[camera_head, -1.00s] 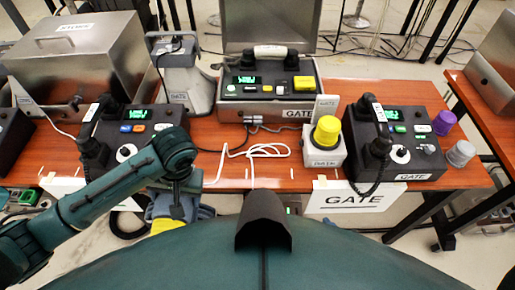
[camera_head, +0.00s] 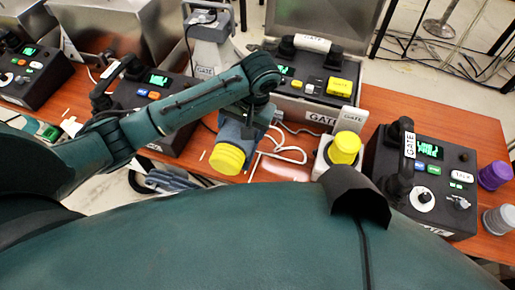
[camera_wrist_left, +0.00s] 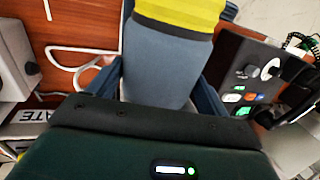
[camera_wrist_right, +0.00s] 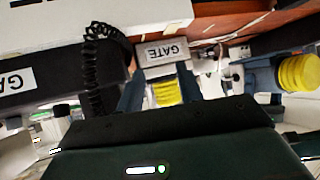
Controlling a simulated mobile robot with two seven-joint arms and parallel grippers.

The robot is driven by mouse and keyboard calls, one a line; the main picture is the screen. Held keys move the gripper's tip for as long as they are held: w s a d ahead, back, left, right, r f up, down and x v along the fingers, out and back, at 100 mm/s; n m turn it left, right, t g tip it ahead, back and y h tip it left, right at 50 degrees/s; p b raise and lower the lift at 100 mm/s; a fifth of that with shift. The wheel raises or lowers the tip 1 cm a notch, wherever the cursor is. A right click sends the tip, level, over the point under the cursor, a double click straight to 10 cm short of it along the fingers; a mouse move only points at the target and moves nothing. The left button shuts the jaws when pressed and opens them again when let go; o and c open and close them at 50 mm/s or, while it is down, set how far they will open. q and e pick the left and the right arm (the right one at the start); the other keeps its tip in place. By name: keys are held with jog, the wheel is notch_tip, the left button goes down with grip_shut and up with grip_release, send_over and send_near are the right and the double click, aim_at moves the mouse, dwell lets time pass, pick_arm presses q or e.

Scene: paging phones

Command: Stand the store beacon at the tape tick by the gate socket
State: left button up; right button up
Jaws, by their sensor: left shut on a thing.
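My left gripper (camera_head: 250,112) is shut on the store beacon (camera_head: 228,158), which has a blue-grey body and a yellow end. The beacon is tilted in the head view, with its yellow end toward the table's front edge. In the left wrist view the beacon (camera_wrist_left: 165,60) sits between the fingers. The gate socket (camera_head: 322,157), a pale box with a yellow cap, stands to its right. Pale tape ticks (camera_head: 254,166) lie along the table's front edge. My right gripper (camera_wrist_right: 160,92) is open and empty in its wrist view; the socket's yellow cap shows beyond its fingers.
The gate phone (camera_head: 425,170) stands right of the socket, with purple (camera_head: 495,175) and grey (camera_head: 499,220) beacons beyond it. Another phone (camera_head: 150,95) stands left. A white cable (camera_head: 283,153) lies between beacon and socket. An open metal case (camera_head: 310,85) stands behind.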

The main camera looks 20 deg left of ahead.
pick_arm(q)
jog(key=w, duration=0.1)
jog(key=w+d+r, duration=0.1)
jog(key=w+d, duration=0.1)
jog(key=w, duration=0.1)
jog(key=shift+w+d+r+b, duration=0.1)
jog(key=shift+r+b, duration=0.25)
jog(key=shift+w+d, duration=0.15)
jog(key=shift+w, duration=0.2)
notch_tip(320, 180, down, 5)
jog(key=shift+w+r, duration=0.1)
jog(key=shift+r, duration=0.1)
jog(key=shift+f+b, duration=0.45)
jog(key=shift+f, duration=1.85)
pick_arm(e)
jog(key=shift+w+a+f, duration=0.1)
jog(key=shift+w+a, duration=0.05)
jog(key=shift+a, duration=0.2)
pick_arm(q)
jog(key=o, duration=1.7)
jog(key=shift+f, duration=0.2)
